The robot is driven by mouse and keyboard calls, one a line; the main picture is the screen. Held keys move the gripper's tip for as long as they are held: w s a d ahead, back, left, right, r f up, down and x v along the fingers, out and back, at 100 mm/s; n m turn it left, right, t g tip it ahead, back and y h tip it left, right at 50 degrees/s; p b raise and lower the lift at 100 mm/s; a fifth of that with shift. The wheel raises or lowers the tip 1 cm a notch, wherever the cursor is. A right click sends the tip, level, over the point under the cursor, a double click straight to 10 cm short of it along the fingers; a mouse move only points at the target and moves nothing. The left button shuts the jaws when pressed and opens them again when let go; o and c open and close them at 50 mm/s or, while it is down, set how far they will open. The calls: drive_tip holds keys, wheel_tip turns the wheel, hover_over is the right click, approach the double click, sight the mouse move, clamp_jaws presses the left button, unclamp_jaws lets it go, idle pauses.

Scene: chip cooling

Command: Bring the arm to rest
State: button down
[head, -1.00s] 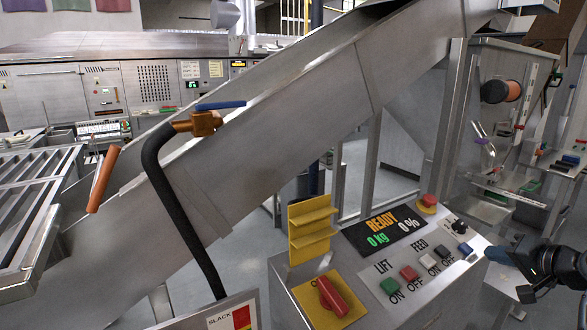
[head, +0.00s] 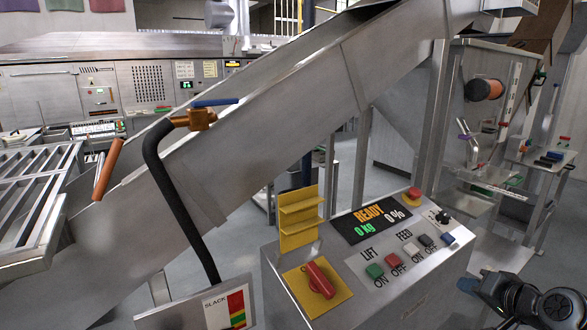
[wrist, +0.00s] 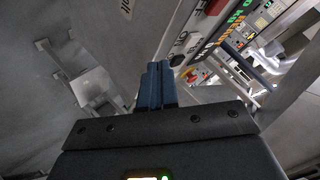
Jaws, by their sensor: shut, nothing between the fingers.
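My gripper (head: 467,285) is at the lower right of the head view, beside and below the right end of the control box. Its blue fingers (wrist: 155,85) are closed together in the wrist view, with nothing held. My dark arm (head: 540,302) runs out of the head view at the lower right corner. The gripper appears apart from the control box (head: 420,290).
The control box carries a READY display (head: 372,215), a red stop button (head: 413,193), LIFT and FEED buttons, and a red rotary switch (head: 319,278). A steel conveyor chute (head: 270,130) slopes behind. A stand with shelves (head: 540,158) is at right. Grey floor shows between.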

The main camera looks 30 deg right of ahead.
drive_tip(key=s+a+f+n, duration=0.35)
drive_tip(key=s+a, duration=0.25)
drive_tip(key=a, duration=0.5)
drive_tip(key=s+a+f+n, duration=0.2)
drive_tip(key=s+a+f, duration=0.25)
drive_tip(key=a, duration=0.65)
drive_tip(key=s+a+r+n+t+y, duration=0.3)
drive_tip(key=s+a+r+n, duration=0.4)
drive_tip(key=s+a+r, duration=0.5)
drive_tip(key=s+a, duration=0.2)
drive_tip(key=s, duration=0.2)
drive_tip(key=shift+a+r+y, duration=0.25)
drive_tip(key=shift+r+y, duration=0.1)
drive_tip(key=shift+y, duration=0.05)
drive_tip(key=c, duration=1.8)
unclamp_jaws()
drive_tip(key=shift+w, duration=0.1)
drive_tip(key=shift+c, duration=0.2)
